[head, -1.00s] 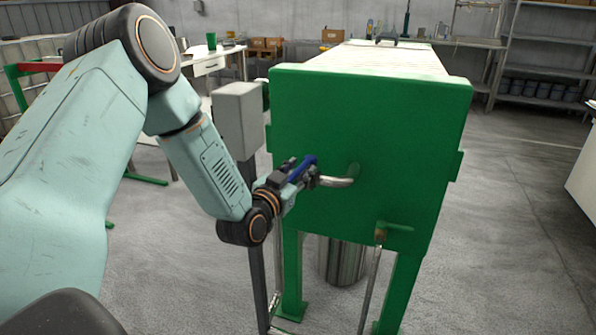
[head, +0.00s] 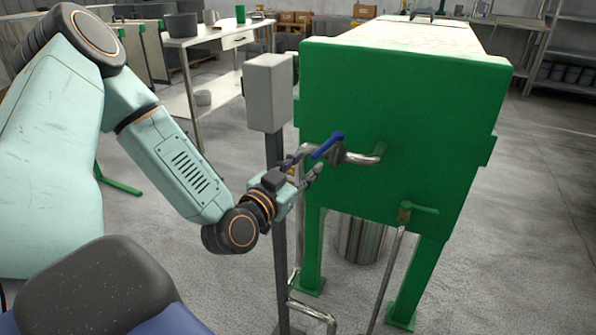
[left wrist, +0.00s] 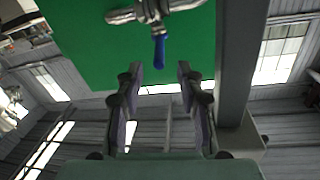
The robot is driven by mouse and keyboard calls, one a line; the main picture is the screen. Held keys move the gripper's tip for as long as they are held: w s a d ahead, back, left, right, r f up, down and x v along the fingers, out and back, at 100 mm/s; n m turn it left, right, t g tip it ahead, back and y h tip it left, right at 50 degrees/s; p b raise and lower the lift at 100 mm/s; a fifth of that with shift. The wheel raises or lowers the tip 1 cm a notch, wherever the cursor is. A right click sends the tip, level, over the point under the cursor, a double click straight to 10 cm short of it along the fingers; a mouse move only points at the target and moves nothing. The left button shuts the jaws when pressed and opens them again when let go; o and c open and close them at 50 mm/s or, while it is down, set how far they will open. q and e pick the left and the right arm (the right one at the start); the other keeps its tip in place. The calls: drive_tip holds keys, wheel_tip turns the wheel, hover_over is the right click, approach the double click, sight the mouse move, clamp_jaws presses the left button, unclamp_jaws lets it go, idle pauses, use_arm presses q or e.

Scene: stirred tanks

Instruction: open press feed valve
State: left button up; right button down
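The press feed valve has a blue lever handle (head: 327,146) on a grey metal pipe (head: 363,159) that enters the green press end plate (head: 400,120). In the left wrist view the blue handle (left wrist: 159,52) hangs down from the metal valve body (left wrist: 152,11), in front of the gap between my fingers. My left gripper (head: 303,171) is open and empty, just below and left of the handle in the head view. Its two parted fingers also show in the left wrist view (left wrist: 160,78), apart from the handle. My right gripper is not in view.
A grey box (head: 268,92) on a post (head: 278,210) stands close left of the valve. A smaller green-handled valve (head: 420,208) sits lower right on a thin pipe. A metal cylinder (head: 362,240) stands under the press. A workbench (head: 222,42) is at the back left.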

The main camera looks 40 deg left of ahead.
use_arm(q)
drive_tip(key=shift+s+d, duration=0.15)
drive_tip(key=shift+s, duration=0.85)
